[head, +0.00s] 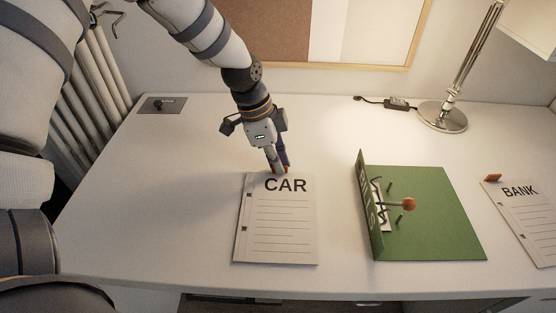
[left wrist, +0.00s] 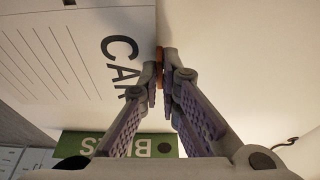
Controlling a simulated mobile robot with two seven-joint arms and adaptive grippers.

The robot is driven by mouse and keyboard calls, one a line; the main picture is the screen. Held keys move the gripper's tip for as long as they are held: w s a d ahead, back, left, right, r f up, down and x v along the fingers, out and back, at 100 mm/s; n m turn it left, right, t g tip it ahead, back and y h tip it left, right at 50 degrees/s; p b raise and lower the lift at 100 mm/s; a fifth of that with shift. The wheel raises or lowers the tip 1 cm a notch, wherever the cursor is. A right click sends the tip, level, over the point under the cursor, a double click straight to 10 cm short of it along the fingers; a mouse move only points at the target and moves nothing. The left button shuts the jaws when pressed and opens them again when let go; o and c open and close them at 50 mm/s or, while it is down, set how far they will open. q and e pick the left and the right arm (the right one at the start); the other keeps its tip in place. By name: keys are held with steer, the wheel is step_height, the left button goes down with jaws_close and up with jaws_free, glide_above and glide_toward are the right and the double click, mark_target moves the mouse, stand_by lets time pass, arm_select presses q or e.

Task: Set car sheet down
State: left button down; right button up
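The car sheet (head: 275,222) is a white lined page with "CAR" printed at its top and two small dark marks down its left side. It lies flat at the desk's middle; I cannot tell whether it touches the desk all over. My left gripper (head: 280,170) is at its top edge, with its fingers closed around the small orange-brown tab there. The left wrist view shows the fingertips (left wrist: 161,82) on either side of this tab (left wrist: 159,68), beside the sheet's lettering (left wrist: 122,62). My right gripper is in neither view.
The white desk (head: 180,200) is clear left of the sheet. A lamp (head: 443,116) is at the back right.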

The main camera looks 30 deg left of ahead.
arm_select(q)
steer(key=c, duration=1.8)
jaws_free()
steer(key=shift+f, duration=0.15)
